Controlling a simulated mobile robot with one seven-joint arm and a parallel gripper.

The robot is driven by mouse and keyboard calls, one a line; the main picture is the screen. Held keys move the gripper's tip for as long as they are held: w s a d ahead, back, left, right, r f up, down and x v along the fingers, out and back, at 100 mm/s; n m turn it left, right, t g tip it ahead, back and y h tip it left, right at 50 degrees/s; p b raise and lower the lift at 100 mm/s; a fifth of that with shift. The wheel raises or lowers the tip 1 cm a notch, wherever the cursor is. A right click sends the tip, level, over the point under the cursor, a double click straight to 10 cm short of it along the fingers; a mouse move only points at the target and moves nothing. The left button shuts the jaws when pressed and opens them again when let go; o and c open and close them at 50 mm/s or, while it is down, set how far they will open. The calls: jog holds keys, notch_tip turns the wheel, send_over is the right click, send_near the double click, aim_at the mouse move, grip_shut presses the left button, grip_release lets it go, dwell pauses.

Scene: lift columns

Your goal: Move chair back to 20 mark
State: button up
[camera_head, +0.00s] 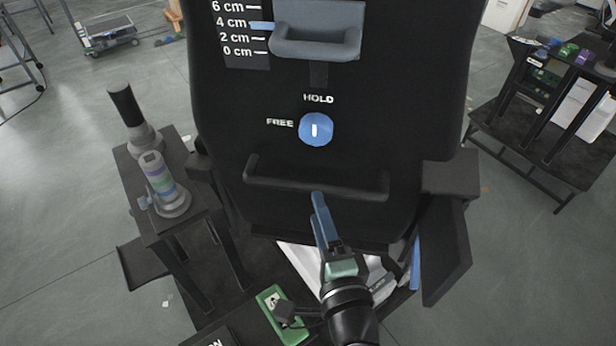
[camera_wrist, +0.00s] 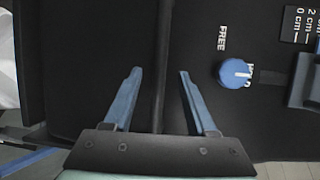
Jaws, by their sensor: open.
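The chair back (camera_head: 420,80) is a tall black panel. Its printed centimetre scale (camera_head: 240,42) reads 0 to 6 cm before the top edge cuts it off; no 20 mark is in view. A blue pointer (camera_head: 262,25) beside a grey bracket (camera_head: 318,42) is at about 4 cm. The blue knob (camera_head: 316,129) has its white line towards HOLD; it also shows in the wrist view (camera_wrist: 235,73). A black bar handle (camera_head: 275,184) crosses the lower panel. My gripper (camera_head: 318,197) is open at this bar, and the wrist view shows the bar running between its blue fingers (camera_wrist: 159,72); contact is unclear.
A side stand (camera_head: 135,185) at the left carries a banded cylinder (camera_head: 158,175) and a black-topped bottle-like object. A dark bench (camera_head: 530,130) with small coloured items stands at the right. A green box (camera_head: 282,312) is low, left of my arm. Grey floor is open beyond.

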aim_at(310, 187)
jog(key=p+x, duration=0.1)
jog(key=x, duration=0.6)
jog(key=shift+w, duration=0.1)
grip_shut()
dwell(1.3)
